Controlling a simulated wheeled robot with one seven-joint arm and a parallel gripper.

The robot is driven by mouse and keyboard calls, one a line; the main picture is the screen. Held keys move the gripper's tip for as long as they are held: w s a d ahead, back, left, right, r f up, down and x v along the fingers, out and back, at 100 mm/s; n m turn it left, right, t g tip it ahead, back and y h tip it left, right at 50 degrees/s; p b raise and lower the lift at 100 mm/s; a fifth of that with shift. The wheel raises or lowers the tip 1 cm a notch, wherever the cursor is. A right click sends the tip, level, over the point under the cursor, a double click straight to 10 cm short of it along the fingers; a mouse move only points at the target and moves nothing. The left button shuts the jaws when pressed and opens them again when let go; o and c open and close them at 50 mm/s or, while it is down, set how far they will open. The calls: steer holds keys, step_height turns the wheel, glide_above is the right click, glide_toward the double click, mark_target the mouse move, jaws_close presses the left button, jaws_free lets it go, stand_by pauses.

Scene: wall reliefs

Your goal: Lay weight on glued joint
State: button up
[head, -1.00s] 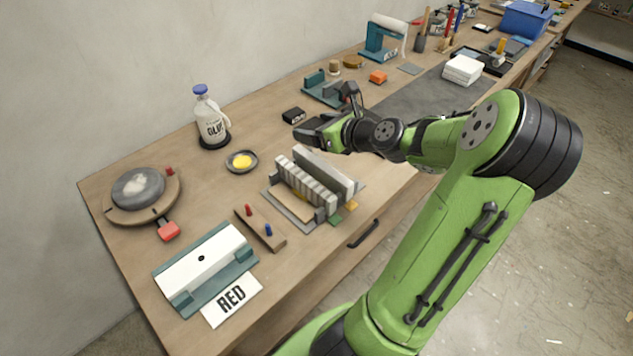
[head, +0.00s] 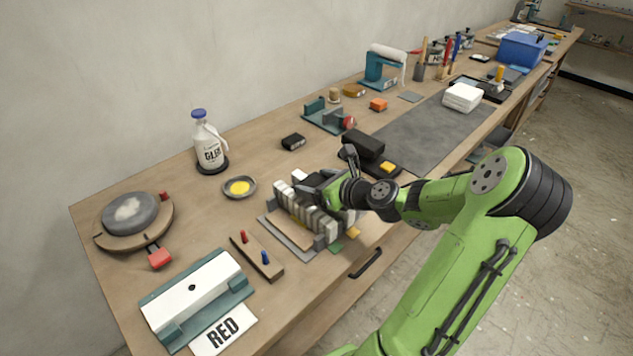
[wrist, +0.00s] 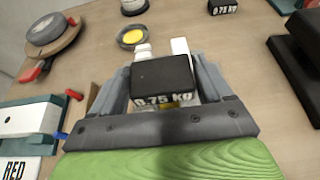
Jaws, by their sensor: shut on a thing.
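My gripper (head: 314,186) is over the clamping fixture and shut on a small black weight (wrist: 162,74) marked 0.75 kg, seen between its fingers in the wrist view. The fixture (head: 272,232) holds a row of pale grey blocks (head: 290,202) on a wooden board. My gripper covers the fixture's far right part, including most of the pale panel there. White ends of the work (wrist: 180,46) show just beyond the weight. I cannot tell whether the weight touches the joint.
Another black weight (head: 293,142) stands on the bench behind. Larger black blocks (head: 363,140) are close to the right of my gripper. A grey mat (head: 425,130) is farther right.

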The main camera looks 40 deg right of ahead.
steer(key=shift+f, duration=0.25)
steer(key=o, duration=1.6)
steer(key=shift+o, duration=0.2)
